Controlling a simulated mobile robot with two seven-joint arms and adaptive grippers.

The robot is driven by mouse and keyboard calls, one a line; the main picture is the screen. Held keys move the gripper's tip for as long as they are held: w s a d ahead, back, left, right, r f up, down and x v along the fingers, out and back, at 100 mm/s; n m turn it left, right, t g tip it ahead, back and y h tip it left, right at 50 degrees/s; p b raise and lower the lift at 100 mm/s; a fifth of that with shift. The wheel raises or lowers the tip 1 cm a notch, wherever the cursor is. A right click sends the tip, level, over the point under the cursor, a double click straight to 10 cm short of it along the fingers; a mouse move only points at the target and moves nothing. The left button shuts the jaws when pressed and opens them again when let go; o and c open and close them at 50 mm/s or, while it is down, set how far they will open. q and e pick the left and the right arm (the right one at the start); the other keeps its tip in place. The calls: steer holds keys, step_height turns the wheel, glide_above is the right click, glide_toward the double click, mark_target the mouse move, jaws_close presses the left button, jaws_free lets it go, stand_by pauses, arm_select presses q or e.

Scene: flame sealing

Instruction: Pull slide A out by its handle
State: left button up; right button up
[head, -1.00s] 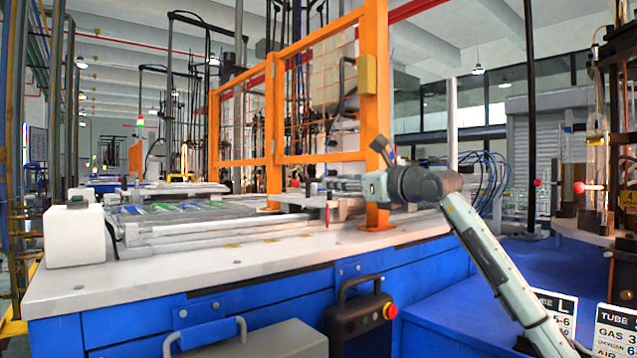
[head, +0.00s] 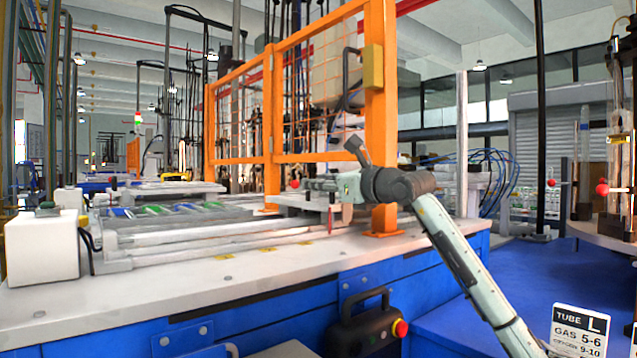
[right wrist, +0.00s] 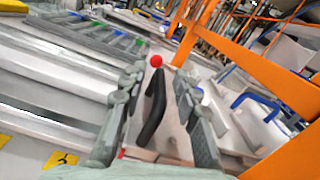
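My right gripper (head: 320,185) reaches left past the orange post, just above the rails of the white-topped bench. In the right wrist view its two fingers (right wrist: 160,105) are spread apart. A black bar-like handle (right wrist: 152,110) with a red ball (right wrist: 156,60) beyond its far end shows in the gap between them. I cannot tell whether the fingers touch the handle or are only above it. The red ball also shows in the head view (head: 295,184), just left of the fingertips. No letter marking slide A is readable. My left gripper is out of view.
An orange fence (head: 381,120) stands close behind my right wrist. Long metal rails (head: 200,240) run along the bench (head: 250,275). A white block (head: 42,248) sits at the bench's left end. A black box with a red button (head: 365,330) is in front.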

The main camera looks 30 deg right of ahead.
steer(key=shift+c, duration=0.4)
jaws_close()
steer(key=shift+a, duration=0.15)
